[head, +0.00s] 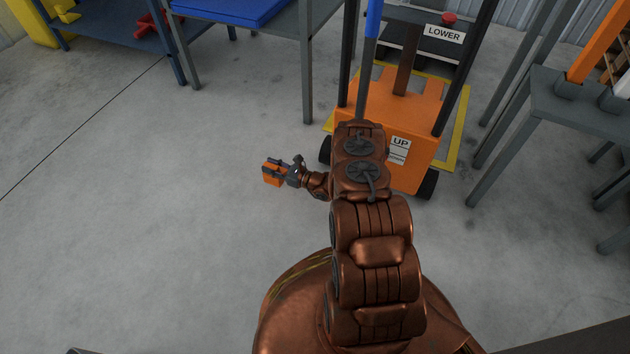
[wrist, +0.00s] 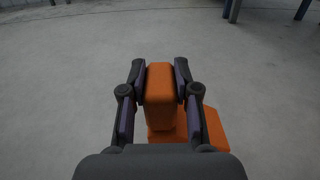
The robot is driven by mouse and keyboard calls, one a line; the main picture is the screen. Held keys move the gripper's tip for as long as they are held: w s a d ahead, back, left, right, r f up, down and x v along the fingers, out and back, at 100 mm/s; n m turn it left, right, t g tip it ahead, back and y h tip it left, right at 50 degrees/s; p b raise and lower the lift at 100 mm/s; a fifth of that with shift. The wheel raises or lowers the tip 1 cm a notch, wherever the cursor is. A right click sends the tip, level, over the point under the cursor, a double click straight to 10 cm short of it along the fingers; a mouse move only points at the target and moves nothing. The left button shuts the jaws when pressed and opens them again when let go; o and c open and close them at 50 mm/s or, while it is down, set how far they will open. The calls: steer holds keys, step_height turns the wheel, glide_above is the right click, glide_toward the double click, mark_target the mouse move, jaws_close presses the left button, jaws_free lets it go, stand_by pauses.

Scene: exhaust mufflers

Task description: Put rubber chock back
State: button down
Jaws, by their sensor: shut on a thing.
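The rubber chock is an orange block (head: 271,174) in the head view, left of the orange lift cart. My gripper (head: 285,172) is shut on it and holds it out to the left of my arm. In the wrist view my gripper's two dark fingers (wrist: 160,82) press on both sides of the orange chock (wrist: 160,108). A wider orange part of the chock extends lower right below the fingers. Its underside is hidden, and I cannot tell its exact height over the floor.
An orange lift cart (head: 408,130) with UP and LOWER labels stands ahead, over a yellow floor outline (head: 462,115). A blue-topped table (head: 250,14) and a blue shelf (head: 120,32) are at the back left. A grey rack (head: 570,100) stands right. The left floor is clear.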

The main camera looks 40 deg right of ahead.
steer(key=s+d+f+b, duration=0.1)
steer(key=s+d+b, duration=0.1)
steer(key=d, duration=0.2)
steer(key=s+d+f+b, duration=0.2)
steer(key=s+d+b, duration=0.1)
steer(key=d, duration=0.1)
steer(key=s+d+f+b, duration=0.2)
steer(key=s+d, duration=0.1)
steer(key=d, duration=0.1)
steer(key=shift+d, duration=0.25)
steer(key=shift+r, duration=0.1)
steer(key=c, duration=0.8)
jaws_free()
steer(key=shift+c, duration=0.2)
